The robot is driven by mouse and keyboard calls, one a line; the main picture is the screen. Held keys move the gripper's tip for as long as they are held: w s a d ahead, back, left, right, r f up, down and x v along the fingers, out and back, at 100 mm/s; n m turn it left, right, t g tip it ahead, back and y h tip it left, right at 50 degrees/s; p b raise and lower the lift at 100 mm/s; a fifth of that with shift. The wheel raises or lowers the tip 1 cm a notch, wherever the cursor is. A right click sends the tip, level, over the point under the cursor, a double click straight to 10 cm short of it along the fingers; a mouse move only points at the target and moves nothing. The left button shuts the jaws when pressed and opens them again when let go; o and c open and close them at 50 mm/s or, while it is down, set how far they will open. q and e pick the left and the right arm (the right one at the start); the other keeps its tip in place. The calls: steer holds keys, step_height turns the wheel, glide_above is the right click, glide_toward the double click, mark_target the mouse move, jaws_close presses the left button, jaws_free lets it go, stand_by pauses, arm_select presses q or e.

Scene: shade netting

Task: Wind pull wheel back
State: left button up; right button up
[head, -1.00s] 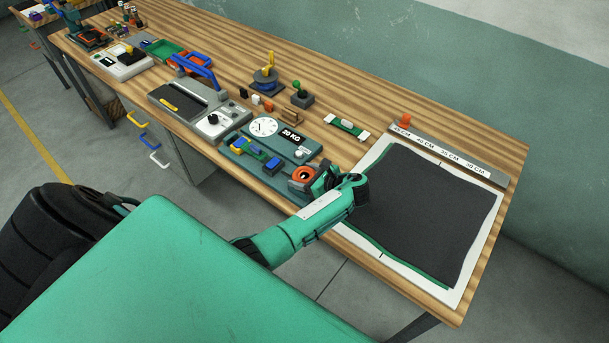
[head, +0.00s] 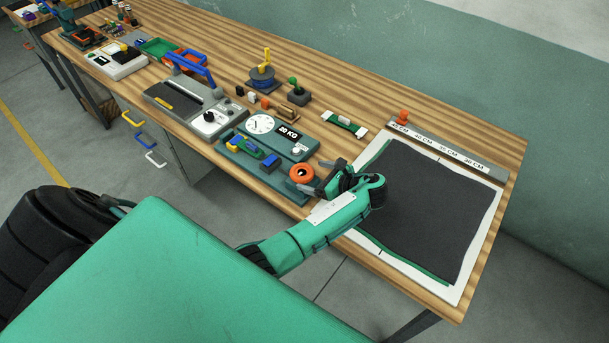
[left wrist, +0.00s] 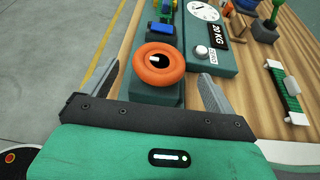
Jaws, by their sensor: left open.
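The orange pull wheel (head: 302,174) is a ring with a dark centre, standing at the near right end of a teal tester (head: 232,146) with a round white dial and a "20 KG" label. My left gripper (head: 324,178) is open and empty just right of the wheel. In the left wrist view the wheel (left wrist: 158,76) appears between the two spread grey fingers, with a visible gap on each side; I cannot tell how far beyond the tips it sits. A white mark shows in its centre. My right gripper is not in view.
Dark netting (head: 425,210) lies on a white sheet at right, below a centimetre ruler (head: 450,152). A grey machine with a blue handle (head: 190,103) stands left of the tester. The bench's near edge is close.

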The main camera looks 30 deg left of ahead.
arm_select(q)
steer(key=b+v, duration=0.1)
steer(key=v, duration=0.7)
steer(key=shift+b, duration=0.35)
